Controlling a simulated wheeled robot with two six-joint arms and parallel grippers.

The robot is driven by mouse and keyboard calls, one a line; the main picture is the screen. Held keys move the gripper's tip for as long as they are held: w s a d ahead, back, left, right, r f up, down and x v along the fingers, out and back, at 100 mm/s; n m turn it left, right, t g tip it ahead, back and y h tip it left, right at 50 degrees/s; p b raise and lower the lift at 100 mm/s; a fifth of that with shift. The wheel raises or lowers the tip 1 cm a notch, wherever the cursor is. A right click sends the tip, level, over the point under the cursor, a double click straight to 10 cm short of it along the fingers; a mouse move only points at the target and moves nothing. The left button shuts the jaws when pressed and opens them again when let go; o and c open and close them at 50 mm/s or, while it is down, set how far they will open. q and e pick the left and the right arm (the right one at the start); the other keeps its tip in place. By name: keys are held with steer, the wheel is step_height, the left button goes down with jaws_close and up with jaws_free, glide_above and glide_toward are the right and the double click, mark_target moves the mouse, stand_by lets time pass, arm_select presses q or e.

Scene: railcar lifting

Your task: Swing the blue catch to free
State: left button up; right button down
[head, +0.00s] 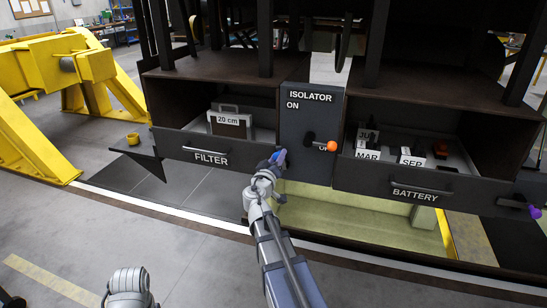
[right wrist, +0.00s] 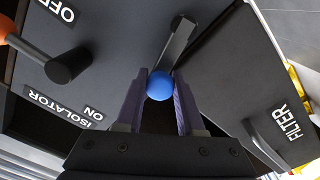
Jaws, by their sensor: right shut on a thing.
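The blue catch shows in the right wrist view as a dark bar (right wrist: 177,44) with a round blue knob (right wrist: 160,86), on the isolator panel (head: 300,140) beside the filter drawer. My right gripper (right wrist: 160,92) is shut on the blue knob, with one purple finger on each side of it. In the head view my right gripper (head: 274,163) mostly hides the catch. The bar runs up and right from the knob in the wrist view. My left gripper is not in view.
The isolator lever with its orange knob (head: 332,147) sits near the OFF label. The filter drawer (head: 205,150) and battery drawer (head: 415,190) stand partly open on either side. A purple knob (head: 534,211) is at far right.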

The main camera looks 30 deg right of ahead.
steer(key=shift+s+d+m, duration=0.3)
steer(key=shift+s+m, duration=0.1)
steer(key=shift+m, duration=0.3)
steer(key=shift+s+d+m, duration=0.25)
steer(key=shift+s+m, duration=0.1)
steer(key=shift+m, duration=0.35)
steer(key=shift+s, duration=0.1)
steer(key=c, duration=0.5)
jaws_free()
steer(key=shift+d, duration=0.1)
steer(key=v, duration=0.7)
steer(key=shift+s+a, duration=0.15)
steer(key=shift+a, duration=0.25)
